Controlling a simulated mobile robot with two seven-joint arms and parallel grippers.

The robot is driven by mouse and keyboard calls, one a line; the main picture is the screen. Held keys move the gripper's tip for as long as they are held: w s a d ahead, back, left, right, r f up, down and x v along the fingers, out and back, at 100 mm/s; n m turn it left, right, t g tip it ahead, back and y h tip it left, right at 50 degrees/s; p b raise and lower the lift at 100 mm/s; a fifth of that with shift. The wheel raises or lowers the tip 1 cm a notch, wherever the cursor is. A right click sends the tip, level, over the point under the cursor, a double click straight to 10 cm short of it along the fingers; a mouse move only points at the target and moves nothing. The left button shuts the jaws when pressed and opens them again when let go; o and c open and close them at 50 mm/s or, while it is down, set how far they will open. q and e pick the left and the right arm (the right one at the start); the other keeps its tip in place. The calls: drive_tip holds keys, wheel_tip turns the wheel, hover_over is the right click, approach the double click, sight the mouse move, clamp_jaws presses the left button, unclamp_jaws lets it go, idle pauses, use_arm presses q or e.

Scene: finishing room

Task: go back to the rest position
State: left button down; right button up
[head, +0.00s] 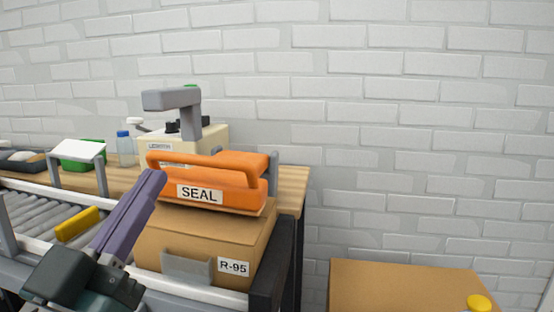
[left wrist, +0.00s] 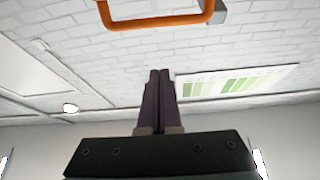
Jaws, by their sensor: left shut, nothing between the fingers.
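My left gripper (head: 151,182) comes in from the lower left in the head view. Its two purple fingers are together with nothing between them, and they point up in front of the cardboard box labelled R-95 (head: 205,242). In the left wrist view the shut fingers (left wrist: 160,75) point up towards the brick wall. The orange sealer marked SEAL (head: 235,182) sits on top of the box. Its orange handle (left wrist: 155,23) shows at the top of the left wrist view, apart from the fingertips. My right gripper is in neither view.
The box stands at the end of the roller conveyor (head: 35,222), with a yellow piece (head: 77,223) on it. Behind are a cream machine (head: 215,137), a bottle (head: 125,148) and a green bin (head: 82,154) on the wooden bench (head: 293,183). Another cardboard box (head: 405,285) stands at lower right.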

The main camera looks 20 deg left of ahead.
use_arm(q)
drive_tip(key=shift+s+f, duration=0.1)
drive_tip(key=shift+s, duration=0.2)
